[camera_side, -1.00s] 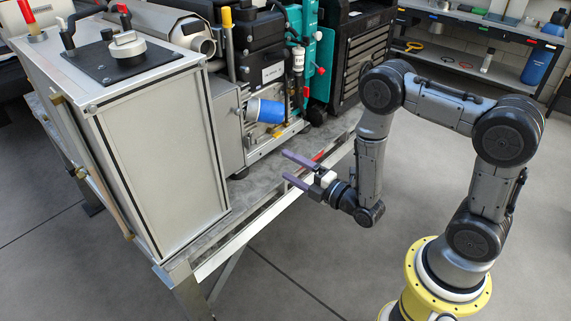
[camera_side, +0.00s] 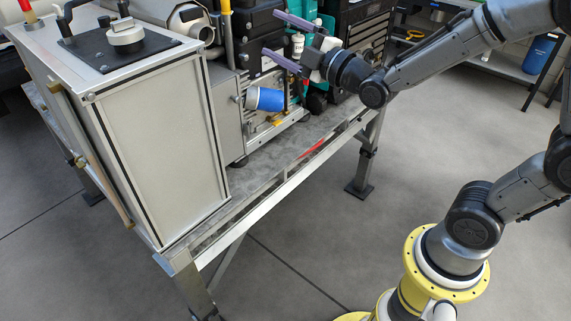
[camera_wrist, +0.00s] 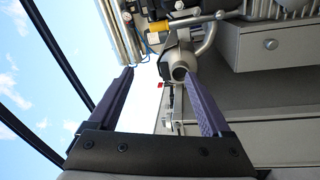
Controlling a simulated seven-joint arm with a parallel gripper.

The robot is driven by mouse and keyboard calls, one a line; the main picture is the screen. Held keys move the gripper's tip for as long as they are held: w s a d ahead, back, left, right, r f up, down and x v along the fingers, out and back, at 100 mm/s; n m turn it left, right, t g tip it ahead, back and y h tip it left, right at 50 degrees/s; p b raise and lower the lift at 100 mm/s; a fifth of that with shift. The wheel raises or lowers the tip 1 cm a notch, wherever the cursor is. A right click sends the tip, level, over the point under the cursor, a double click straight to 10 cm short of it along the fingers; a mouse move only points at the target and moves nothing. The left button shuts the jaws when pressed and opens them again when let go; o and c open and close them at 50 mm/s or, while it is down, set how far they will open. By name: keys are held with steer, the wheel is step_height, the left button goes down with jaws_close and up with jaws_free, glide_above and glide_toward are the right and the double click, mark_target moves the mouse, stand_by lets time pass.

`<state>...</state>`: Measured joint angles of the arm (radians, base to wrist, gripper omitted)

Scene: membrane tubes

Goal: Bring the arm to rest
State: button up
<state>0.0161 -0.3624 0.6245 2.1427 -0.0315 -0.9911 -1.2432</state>
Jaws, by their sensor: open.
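My gripper (camera_side: 280,40) is open, its two long purple fingers spread apart and pointing left in the side view. It is raised above the workbench (camera_side: 290,180), in front of or level with the black and teal machine. Nothing shows between the fingers. In the wrist view the fingers of my gripper (camera_wrist: 160,95) stand apart at left and right, with machinery and a grey pipe end beyond them. Whether the fingers touch the machine cannot be told, though a gap seems to show.
A blue cylinder (camera_side: 265,99) sticks out of the machine below my gripper. A large metal box (camera_side: 165,140) stands at the bench's left end. A shelf with a blue bottle (camera_side: 538,56) is at the back right.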

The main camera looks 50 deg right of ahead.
steer(key=s+r+m+g, duration=0.2)
steer(key=s+m+g, duration=0.3)
steer(key=s, duration=0.6)
steer(key=s+f+m+g, duration=0.9)
steer(key=s+f, duration=0.4)
steer(key=s, duration=0.4)
steer(key=shift+m, duration=0.3)
